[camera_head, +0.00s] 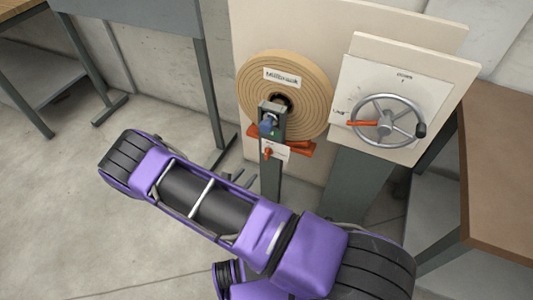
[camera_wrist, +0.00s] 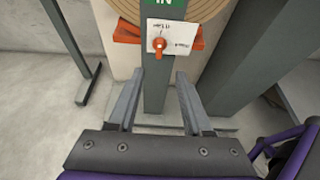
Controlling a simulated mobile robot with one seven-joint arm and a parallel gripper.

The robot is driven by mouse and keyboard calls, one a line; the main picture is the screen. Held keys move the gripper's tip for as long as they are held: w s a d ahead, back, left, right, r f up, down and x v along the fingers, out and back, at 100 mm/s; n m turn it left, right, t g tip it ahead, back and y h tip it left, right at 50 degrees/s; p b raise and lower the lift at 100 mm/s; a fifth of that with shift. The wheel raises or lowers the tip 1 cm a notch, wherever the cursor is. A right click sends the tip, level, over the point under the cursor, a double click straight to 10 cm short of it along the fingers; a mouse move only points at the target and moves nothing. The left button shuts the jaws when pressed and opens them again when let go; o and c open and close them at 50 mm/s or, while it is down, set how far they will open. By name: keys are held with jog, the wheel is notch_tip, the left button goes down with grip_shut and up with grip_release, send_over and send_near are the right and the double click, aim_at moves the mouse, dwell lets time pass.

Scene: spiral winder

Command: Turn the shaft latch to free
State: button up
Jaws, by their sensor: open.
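The shaft latch, a small orange knob (camera_wrist: 158,46), sits on a white label plate (camera_wrist: 178,30) on the dark green post. Its pointer hangs downward; the plate's lettering is too small to read surely. The latch also shows in the head view (camera_head: 267,153), below the blue part on the post. My gripper (camera_wrist: 158,78) is open and empty. Its two fingers point toward the post, one to each side of it in the picture, with the knob just beyond and above the tips. In the head view my arm hides most of the gripper.
A large tan spiral roll (camera_head: 312,88) stands behind the post, with orange wing-like parts (camera_head: 303,149) below it. A spoked handwheel (camera_head: 388,121) on a pale panel is to the right. A brown-topped table (camera_head: 505,165) stands at far right.

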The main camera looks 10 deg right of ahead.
aim_at(266, 154)
jog(key=b+x, duration=0.2)
jog(key=x, duration=1.5)
jog(key=shift+w+d+b, duration=0.1)
jog(key=shift+w+b, duration=0.05)
jog(key=shift+b, duration=0.25)
jog(key=shift+r, duration=0.1)
grip_shut()
